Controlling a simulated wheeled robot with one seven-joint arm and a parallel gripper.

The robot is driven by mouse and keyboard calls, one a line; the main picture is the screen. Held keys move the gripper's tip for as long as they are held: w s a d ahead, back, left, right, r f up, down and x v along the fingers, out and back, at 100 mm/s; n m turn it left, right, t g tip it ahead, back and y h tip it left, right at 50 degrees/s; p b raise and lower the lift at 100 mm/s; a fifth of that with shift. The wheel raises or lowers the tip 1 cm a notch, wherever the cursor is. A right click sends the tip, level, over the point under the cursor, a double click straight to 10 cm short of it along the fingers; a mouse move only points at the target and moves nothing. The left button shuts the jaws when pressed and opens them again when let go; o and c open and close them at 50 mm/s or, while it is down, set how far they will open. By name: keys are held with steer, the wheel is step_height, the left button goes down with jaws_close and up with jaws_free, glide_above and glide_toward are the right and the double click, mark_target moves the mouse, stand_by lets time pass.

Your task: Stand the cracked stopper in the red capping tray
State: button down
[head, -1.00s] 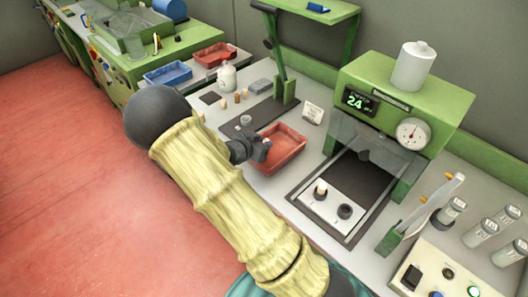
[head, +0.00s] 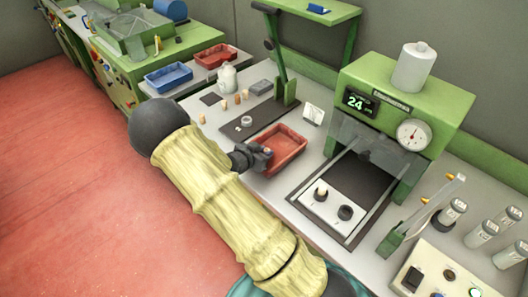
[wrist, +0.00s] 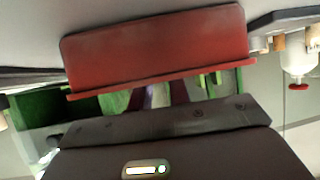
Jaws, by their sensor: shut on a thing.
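The red capping tray (head: 291,160) stands on the bench at the middle of the head view. Its red side also fills the upper part of the wrist view (wrist: 155,45). My gripper (head: 266,153) is at the tray's left side, with its tips over or at the near-left rim. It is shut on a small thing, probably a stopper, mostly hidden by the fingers. I cannot see a crack on it or tell whether it touches the tray.
Several corks (head: 237,98) stand behind the tray, near a white bottle (head: 228,78). A green post (head: 285,90) rises behind it, and a small white card (head: 313,114) stands to its right. A green machine (head: 400,110) is farther right. Blue (head: 168,76) and red (head: 215,56) trays lie farther back.

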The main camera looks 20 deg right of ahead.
steer(key=c, duration=1.3)
jaws_free()
steer(key=shift+f, duration=0.1)
steer(key=shift+r, duration=0.2)
steer(key=v, duration=1.2)
steer(key=shift+f+p, duration=0.1)
steer(key=shift+p, duration=0.3)
